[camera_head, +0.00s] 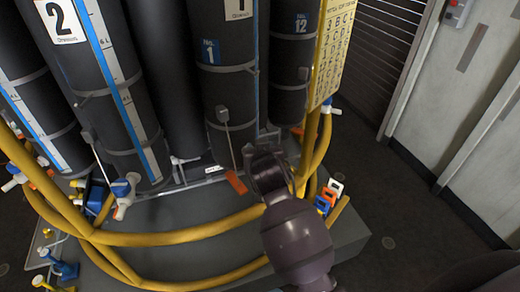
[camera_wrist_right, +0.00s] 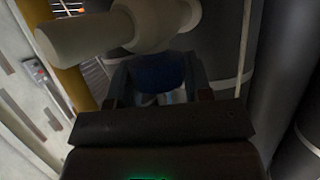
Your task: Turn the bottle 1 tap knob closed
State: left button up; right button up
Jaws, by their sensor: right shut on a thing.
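Bottle 1 (camera_head: 225,100) is a tall dark cylinder with a blue label and a blue stripe, standing near the middle of the head view. My right gripper (camera_head: 263,165) is at its lower right front. In the right wrist view, the gripper (camera_wrist_right: 155,82) is shut on a blue tap knob (camera_wrist_right: 158,68), with one finger on each side. A pale tap body and pipe (camera_wrist_right: 95,35) lie just above the knob. In the head view the gripper hides this knob, and its turn angle cannot be told. My left gripper is not in view.
Bottle 2 (camera_head: 110,90) and other dark bottles stand at the left. Bottle 12 (camera_head: 290,60) is behind on the right. Yellow rails (camera_head: 170,238) curve around the grey plinth (camera_head: 205,264). A yellow letter board (camera_head: 331,50) stands close to the right gripper. Dark floor (camera_head: 385,200) is free at the right.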

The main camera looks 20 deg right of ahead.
dwell(0.3)
jog(key=o, duration=0.9)
